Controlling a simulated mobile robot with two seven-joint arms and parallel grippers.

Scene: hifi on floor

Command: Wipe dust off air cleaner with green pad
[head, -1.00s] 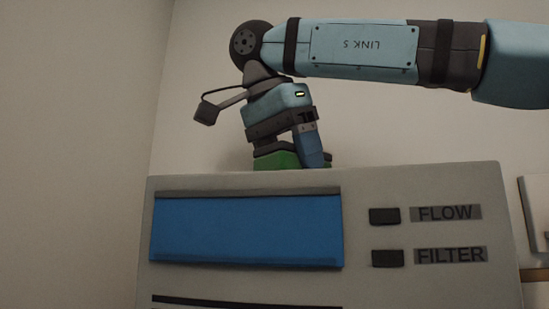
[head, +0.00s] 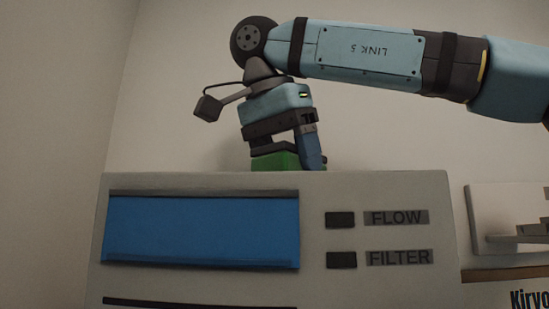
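The air cleaner (head: 200,181) is a pale grey box with a blue panel (head: 200,230) and dark FLOW and FILTER buttons on its front. It fills the lower left and middle of the head view. My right gripper (head: 287,158) reaches in from the right and points down just above the cleaner's top edge. It appears shut on the green pad (head: 272,162), which shows between and below its fingers. The pad's underside and the cleaner's top surface are hidden behind the front edge, so contact and dust cannot be seen. My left gripper is out of view.
A white object (head: 505,205) with a grey bracket-like part stands to the right of the cleaner. Below it is a brown edge and a white surface with partly cut-off lettering (head: 530,299). Plain walls are behind; the space above the cleaner's left part is clear.

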